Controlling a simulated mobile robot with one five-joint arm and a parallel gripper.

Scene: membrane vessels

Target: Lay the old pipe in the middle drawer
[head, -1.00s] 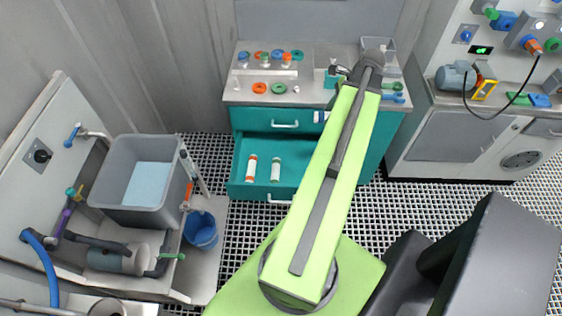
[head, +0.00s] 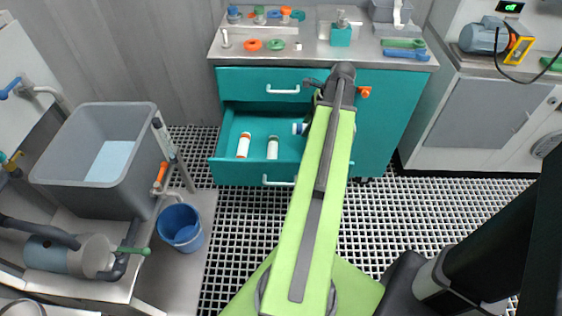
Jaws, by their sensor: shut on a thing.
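The open teal drawer (head: 227,143) is below a shut top drawer (head: 260,80) in the cabinet. Two white cylinders lie in it side by side, one with an orange end (head: 243,146) and one with a grey-green end (head: 272,148). My gripper (head: 309,116) is at the drawer's right part, mostly hidden behind my green arm. A short white piece with a blue end (head: 299,128) sticks out left of the arm. It seems to be the pipe in my jaws; most of it is hidden. I cannot tell whether it touches the drawer.
The counter (head: 300,46) above holds coloured rings, a teal bottle (head: 341,32) and tools. A grey sink (head: 60,165) and a blue bucket (head: 181,226) stand at the left. An orange knob-like part (head: 364,92) shows right of my arm. Open grating floor lies before the drawer.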

